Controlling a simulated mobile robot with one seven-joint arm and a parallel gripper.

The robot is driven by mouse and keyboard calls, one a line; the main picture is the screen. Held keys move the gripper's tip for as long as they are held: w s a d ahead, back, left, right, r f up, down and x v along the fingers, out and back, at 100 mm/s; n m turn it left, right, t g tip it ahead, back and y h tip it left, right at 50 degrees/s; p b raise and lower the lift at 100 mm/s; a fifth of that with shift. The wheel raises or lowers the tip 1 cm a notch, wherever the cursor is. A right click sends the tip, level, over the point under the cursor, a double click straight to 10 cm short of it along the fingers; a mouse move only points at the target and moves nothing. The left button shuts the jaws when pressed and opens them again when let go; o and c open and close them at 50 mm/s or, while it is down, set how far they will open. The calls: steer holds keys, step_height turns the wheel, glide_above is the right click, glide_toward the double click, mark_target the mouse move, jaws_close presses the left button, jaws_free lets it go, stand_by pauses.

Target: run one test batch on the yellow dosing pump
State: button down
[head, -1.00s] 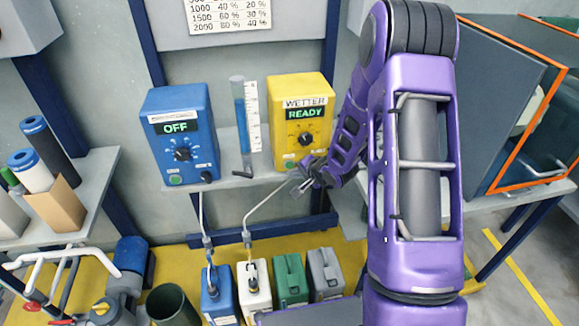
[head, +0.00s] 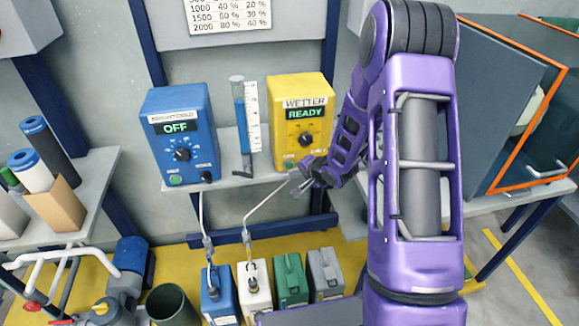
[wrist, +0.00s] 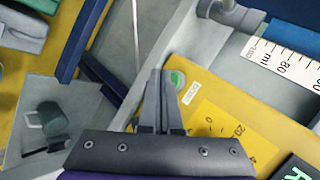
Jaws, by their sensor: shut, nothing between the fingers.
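The yellow dosing pump (head: 301,98) stands on the wall shelf. Its label reads WETTER and its display (head: 306,113) shows READY in green. A black dial (head: 305,139) sits below the display. My gripper (head: 299,182) is shut and empty at the pump's lower front. In the wrist view my gripper (wrist: 157,76) has its fingertips close to a round green button (wrist: 177,79) on the pump's yellow face (wrist: 225,118). I cannot tell whether they touch it.
A blue pump (head: 179,137) showing OFF stands at left on the shelf (head: 236,179). A measuring cylinder (head: 241,118) with blue liquid stands between the pumps. Blue (head: 219,299), white (head: 254,292), green (head: 290,280) and grey (head: 324,275) canisters stand below. A thin hose rises near my gripper.

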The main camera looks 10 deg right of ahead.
steer(key=shift+w, duration=0.1)
steer(key=shift+w+p, duration=0.35)
steer(key=shift+w, duration=0.55)
stand_by(0.7)
steer(key=shift+s, duration=0.95)
steer(key=shift+s, duration=0.1)
steer(key=s, duration=0.5)
steer(key=shift+w, duration=0.1)
stand_by(0.6)
